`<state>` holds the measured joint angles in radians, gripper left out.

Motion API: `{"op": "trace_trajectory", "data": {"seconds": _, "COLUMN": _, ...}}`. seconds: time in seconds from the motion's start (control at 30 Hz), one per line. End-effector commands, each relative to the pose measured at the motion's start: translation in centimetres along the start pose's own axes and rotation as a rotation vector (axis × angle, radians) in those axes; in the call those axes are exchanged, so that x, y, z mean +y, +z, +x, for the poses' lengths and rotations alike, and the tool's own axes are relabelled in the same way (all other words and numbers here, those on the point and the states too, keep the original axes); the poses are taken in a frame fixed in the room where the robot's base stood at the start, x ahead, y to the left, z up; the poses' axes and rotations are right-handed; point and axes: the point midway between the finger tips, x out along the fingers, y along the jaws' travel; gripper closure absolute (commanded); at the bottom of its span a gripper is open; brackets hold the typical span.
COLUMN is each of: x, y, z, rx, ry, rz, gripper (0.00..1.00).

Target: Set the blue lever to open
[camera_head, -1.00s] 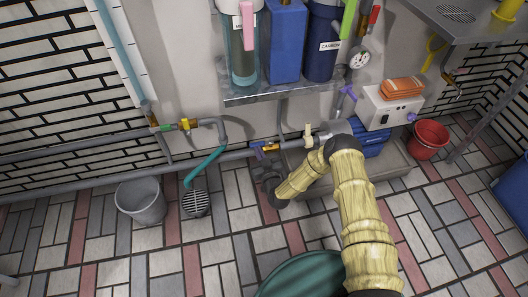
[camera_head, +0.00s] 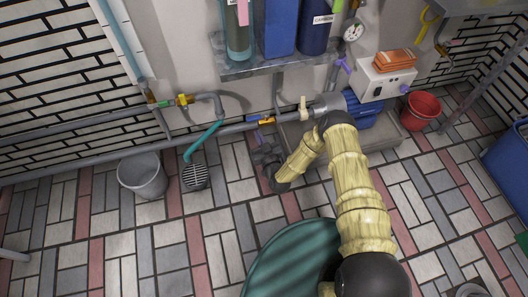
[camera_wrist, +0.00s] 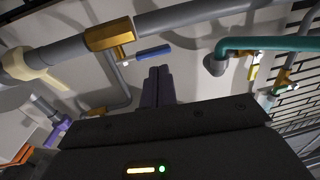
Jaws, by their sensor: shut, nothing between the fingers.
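The blue lever (camera_wrist: 153,52) sits beside a brass valve body (camera_wrist: 110,35) on the thick grey pipe and runs roughly along the pipe. In the head view the lever (camera_head: 254,117) is a small blue strip by the brass body (camera_head: 266,121), low on the wall. My gripper (camera_wrist: 160,70) is shut and empty, its fingertips just below the lever in the wrist view; I cannot tell whether they touch it. In the head view my gripper (camera_head: 264,154) shows dark and small below the valve, partly behind my arm.
A cream handle (camera_head: 303,107) is on the pipe to the right. A grey bucket (camera_head: 143,177) and a floor drain (camera_head: 195,176) are to the left; a red bucket (camera_head: 421,110) is to the right.

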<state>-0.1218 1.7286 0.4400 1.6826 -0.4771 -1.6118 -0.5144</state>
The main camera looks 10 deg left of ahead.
Motion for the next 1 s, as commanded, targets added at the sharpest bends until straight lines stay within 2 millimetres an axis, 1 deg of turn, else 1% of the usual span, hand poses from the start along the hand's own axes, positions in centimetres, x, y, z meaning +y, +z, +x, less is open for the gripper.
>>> {"op": "trace_trajectory", "data": {"seconds": 0.03, "x": -0.3, "y": -0.4, "z": -1.2, "rx": -0.006, "ry": -0.003, "rz": 0.003, "gripper": 1.0}}
{"op": "trace_trajectory", "data": {"seconds": 0.2, "x": -0.6, "y": -0.4, "z": -4.6, "rx": -0.006, "ry": -0.002, "rz": 0.003, "gripper": 1.0}}
{"op": "trace_trajectory", "data": {"seconds": 0.3, "x": -0.7, "y": -0.3, "z": -6.5, "rx": -0.005, "ry": 0.002, "rz": 0.003, "gripper": 1.0}}
{"op": "trace_trajectory", "data": {"seconds": 0.4, "x": -0.7, "y": -0.2, "z": -7.9, "rx": -0.004, "ry": 0.003, "rz": 0.001, "gripper": 1.0}}
{"op": "trace_trajectory", "data": {"seconds": 0.57, "x": -0.8, "y": -0.1, "z": -8.9, "rx": -0.002, "ry": 0.004, "rz": 0.001, "gripper": 1.0}}
{"op": "trace_trajectory", "data": {"seconds": 0.77, "x": -0.7, "y": 0.0, "z": -8.9, "rx": -0.001, "ry": 0.007, "rz": 0.001, "gripper": 1.0}}
{"op": "trace_trajectory", "data": {"seconds": 1.0, "x": -1.2, "y": 0.0, "z": -8.8, "rx": -0.001, "ry": -0.004, "rz": 0.001, "gripper": 1.0}}
